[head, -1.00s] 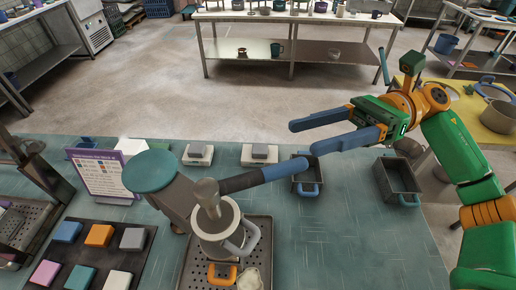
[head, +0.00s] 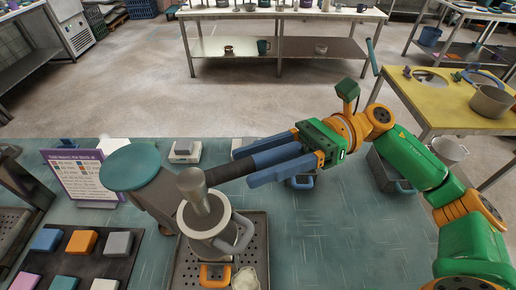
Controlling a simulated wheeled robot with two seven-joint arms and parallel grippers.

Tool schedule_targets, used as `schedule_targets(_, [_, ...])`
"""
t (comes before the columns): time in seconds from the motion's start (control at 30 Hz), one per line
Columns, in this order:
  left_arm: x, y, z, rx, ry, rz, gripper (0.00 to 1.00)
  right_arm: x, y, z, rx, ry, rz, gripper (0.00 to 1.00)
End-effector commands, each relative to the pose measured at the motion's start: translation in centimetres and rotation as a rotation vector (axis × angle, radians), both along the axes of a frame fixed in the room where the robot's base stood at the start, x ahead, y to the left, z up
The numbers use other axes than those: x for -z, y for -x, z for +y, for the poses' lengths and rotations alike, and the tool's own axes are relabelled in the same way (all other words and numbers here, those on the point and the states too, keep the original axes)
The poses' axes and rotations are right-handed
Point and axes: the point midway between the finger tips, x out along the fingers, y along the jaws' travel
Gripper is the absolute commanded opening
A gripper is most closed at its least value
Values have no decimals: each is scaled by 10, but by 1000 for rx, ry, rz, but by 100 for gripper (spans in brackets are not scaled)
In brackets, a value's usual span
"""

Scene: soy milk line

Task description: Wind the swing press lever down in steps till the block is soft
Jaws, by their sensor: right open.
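The swing press has a teal round cap (head: 135,167) and a grey metal cylinder (head: 204,220) standing over a perforated tray (head: 256,232). Its lever (head: 230,172) points right, with a dark shaft and a blue grip. My right gripper (head: 244,167) is open, with one blue finger beyond the lever and one on its near side. The blue grip lies between the fingers; I cannot tell whether they touch it. An orange piece (head: 215,275) and a pale lump (head: 247,279) show at the cylinder's foot. What is inside the cylinder is hidden. My left gripper is out of view.
A dark tray (head: 122,268) of coloured blocks lies at the front left, with a printed sign (head: 84,176) behind it. Small scales (head: 185,151) stand at the back. A dark pan (head: 386,172) is partly hidden behind my right arm. The right front of the teal table is clear.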

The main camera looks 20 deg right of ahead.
Motion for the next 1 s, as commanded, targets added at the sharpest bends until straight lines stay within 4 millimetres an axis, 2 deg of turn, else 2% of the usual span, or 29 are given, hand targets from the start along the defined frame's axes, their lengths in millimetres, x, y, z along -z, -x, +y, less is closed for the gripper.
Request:
schedule_targets(0.23, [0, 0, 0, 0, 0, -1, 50, 1, 0, 3, 1, -1, 0, 61])
schedule_targets(0.4, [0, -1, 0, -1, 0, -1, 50, 1, 0, 2, 1, 0, 0, 15])
schedule_targets(0.47, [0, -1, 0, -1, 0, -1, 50, 1, 0, 2, 1, 0, 0, 0])
schedule_targets(1.0, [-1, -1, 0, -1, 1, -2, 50, 1, 0, 2, 1, 0, 0, 0])
